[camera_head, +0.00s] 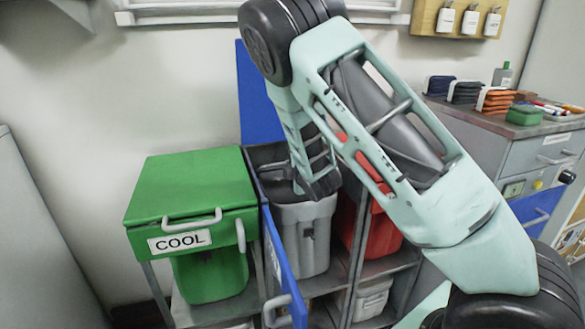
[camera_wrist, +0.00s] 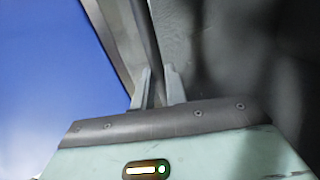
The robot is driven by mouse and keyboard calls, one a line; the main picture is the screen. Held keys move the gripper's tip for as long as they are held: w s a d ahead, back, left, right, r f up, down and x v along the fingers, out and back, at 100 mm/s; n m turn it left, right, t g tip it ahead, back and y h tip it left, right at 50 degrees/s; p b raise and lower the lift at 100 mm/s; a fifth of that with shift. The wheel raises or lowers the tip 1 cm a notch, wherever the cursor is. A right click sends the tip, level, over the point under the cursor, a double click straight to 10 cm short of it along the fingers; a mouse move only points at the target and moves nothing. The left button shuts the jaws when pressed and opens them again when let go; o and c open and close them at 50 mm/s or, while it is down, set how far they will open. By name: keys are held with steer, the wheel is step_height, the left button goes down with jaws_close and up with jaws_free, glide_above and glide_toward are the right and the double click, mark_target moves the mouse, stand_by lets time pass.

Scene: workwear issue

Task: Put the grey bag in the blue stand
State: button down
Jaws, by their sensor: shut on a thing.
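The blue stand is the middle one of a row, with its blue lid (camera_head: 258,95) raised at the back and its blue front door (camera_head: 283,268) swung open. The grey bag (camera_head: 305,245) is upright inside the stand's frame, below the open top. My gripper (camera_head: 318,187) reaches down through the top of the stand to the bag's upper part and is shut on it. In the wrist view my gripper's fingers (camera_wrist: 158,85) close around a dark strip beside a grey surface (camera_wrist: 220,50). The exact grip and the bag's support are hard to see.
A green stand (camera_head: 190,190) labelled COOL, with its lid shut, is on the left. A red bag (camera_head: 382,235) is in the right bay. A grey cabinet (camera_head: 535,150) with folded cloths stands at the right. My arm covers much of the middle.

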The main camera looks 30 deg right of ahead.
steer(key=c, duration=1.3)
jaws_free()
steer(key=shift+s+f, duration=0.2)
steer(key=shift+f, duration=0.8)
steer(key=shift+c, duration=0.2)
steer(key=shift+r, duration=0.15)
steer(key=shift+w+d+r, duration=0.1)
steer(key=shift+r, duration=0.05)
steer(key=p+v, duration=1.7)
steer(key=p, duration=0.1)
steer(key=shift+r, duration=0.3)
